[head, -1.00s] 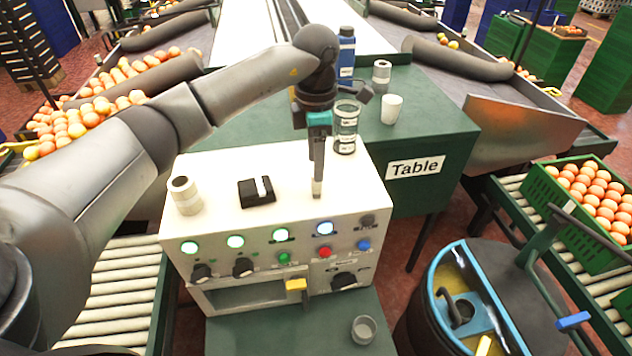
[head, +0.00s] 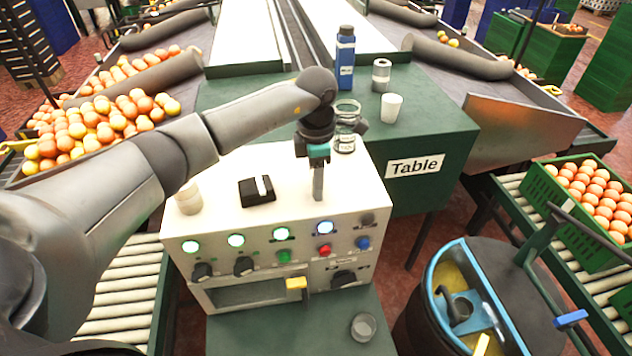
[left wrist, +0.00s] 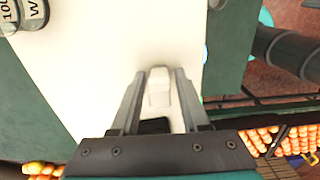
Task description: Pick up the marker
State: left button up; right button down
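I cannot clearly make out a marker. A black block with a narrow white piece on it (head: 258,190) lies on the white top of the control box (head: 225,220). My left gripper (head: 318,197) points down at the box top, to the right of that block. In the left wrist view its two fingers (left wrist: 159,75) are apart. A pale oblong piece (left wrist: 160,90) shows between them, and a dark patch (left wrist: 154,125) lies closer to the palm. I cannot tell whether the fingers touch the pale piece. My right gripper is not in view.
A glass beaker (head: 346,140) stands close behind the gripper. A white roll (head: 188,204) sits at the box's left, partly hidden by my arm. A blue bottle (head: 345,62) and white cup (head: 391,108) stand on the green table (head: 440,135). Lit buttons line the box front.

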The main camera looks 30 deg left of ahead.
pick_arm(q)
grip_shut()
jog(key=shift+r, duration=0.1)
dwell(0.4)
